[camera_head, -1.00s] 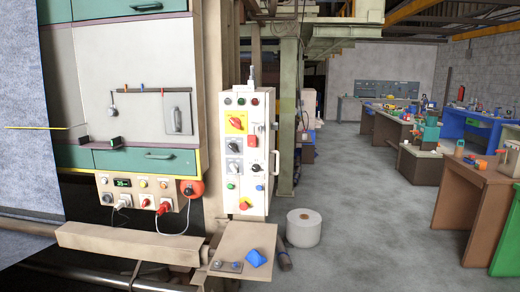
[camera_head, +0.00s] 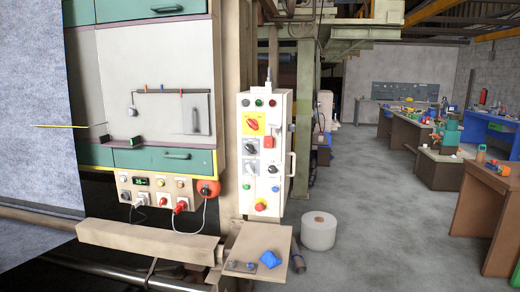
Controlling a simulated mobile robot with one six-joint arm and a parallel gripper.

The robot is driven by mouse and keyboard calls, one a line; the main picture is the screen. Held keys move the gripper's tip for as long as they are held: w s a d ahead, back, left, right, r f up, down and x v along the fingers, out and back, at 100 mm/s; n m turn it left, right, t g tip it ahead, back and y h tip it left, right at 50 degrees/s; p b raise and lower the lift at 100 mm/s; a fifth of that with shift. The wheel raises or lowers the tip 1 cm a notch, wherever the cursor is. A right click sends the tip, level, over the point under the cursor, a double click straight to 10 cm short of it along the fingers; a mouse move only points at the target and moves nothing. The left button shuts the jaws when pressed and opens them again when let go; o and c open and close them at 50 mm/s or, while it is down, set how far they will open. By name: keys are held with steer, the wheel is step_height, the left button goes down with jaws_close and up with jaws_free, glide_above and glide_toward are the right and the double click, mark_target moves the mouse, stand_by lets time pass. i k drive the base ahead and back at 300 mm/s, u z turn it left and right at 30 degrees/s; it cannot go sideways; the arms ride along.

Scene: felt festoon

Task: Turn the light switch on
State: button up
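No wall light switch can be made out for certain. A white control box (camera_head: 264,210) stands upright near the middle of the view. On its front are a red rotary knob on a yellow plate (camera_head: 253,124), a black rotary knob (camera_head: 251,149), a red block (camera_head: 268,142), several small round buttons and a red knob on a yellow base (camera_head: 261,206). Which of these, if any, is the light switch I cannot tell. My gripper is not in view.
A cream panel (camera_head: 156,191) with plugs and cables is left of the box. A small shelf (camera_head: 240,250) holding a blue object (camera_head: 270,258) juts out below. A white roll (camera_head: 319,230) stands on the floor. Brown desks (camera_head: 500,220) are at right; grey floor between is clear.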

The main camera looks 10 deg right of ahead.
mark_target(249, 168)
steer(key=i, duration=0.9)
steer(key=z, duration=0.05)
